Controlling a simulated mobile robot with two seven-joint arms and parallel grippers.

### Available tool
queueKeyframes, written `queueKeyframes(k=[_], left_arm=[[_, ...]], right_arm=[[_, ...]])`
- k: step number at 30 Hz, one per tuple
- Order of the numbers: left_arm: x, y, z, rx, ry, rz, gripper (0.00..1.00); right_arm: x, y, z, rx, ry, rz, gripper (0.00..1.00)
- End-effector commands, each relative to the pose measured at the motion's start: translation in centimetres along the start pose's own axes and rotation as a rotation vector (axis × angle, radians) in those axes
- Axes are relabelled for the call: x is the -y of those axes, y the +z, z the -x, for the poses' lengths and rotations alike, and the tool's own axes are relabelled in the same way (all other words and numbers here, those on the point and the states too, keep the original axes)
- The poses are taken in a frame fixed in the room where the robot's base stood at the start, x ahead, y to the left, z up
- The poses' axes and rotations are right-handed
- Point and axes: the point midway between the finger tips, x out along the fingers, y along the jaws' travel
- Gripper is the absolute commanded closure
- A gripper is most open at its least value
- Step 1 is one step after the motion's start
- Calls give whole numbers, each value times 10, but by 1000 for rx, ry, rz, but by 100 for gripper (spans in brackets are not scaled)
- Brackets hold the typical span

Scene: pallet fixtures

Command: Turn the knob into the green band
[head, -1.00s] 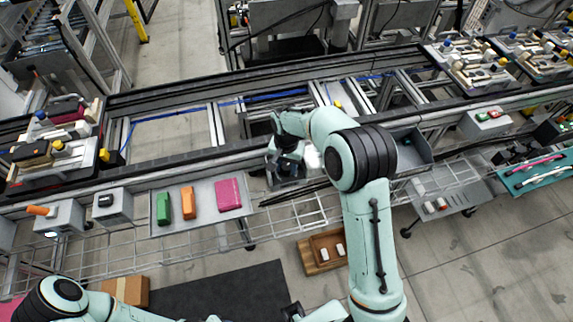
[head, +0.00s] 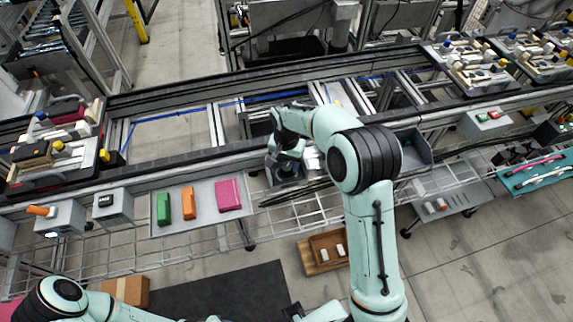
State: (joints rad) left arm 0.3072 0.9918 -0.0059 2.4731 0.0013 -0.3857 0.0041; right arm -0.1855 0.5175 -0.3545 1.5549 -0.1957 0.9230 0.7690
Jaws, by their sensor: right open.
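My right gripper (head: 284,170) hangs pointing down over a grey box (head: 312,161) on the near side of the conveyor. It is open, but its fingertips are small and dark, and I cannot tell whether they touch anything. I cannot make out the knob or a green band; my right wrist and gripper cover most of that box. My left arm shows only at the bottom left, and its gripper is out of view.
A grey tray (head: 172,228) with green, orange and pink blocks lies left of the right gripper. Left of it stand a grey box with a dark top piece (head: 116,207) and one with an orange handle (head: 38,211). A grey bin (head: 414,152) stands to the right.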

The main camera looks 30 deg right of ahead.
Motion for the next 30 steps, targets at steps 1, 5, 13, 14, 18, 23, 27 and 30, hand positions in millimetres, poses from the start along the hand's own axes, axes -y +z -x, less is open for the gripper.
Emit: queueKeyframes(k=[1,5,13,14,18,23,27,30], left_arm=[[-1,-1,1,-1,0,0,57],[-2,-2,4,-3,1,-1,57],[-6,-5,11,-8,3,-3,57],[-6,-6,12,-9,3,-3,57],[-7,-7,14,-10,3,-4,57],[-8,-7,14,-10,4,-4,57],[-7,-7,14,-10,4,-4,57],[-7,-7,14,-10,4,-4,57]], right_arm=[[1,-1,12,-5,-5,0,50],[1,-1,42,-5,-6,0,50],[1,-1,97,-5,-4,0,50],[1,-1,102,-4,-4,0,50],[1,0,115,-4,-3,0,50],[0,0,119,-2,-1,0,50],[0,0,119,-2,-1,0,50],[0,0,118,-2,-1,0,50]])
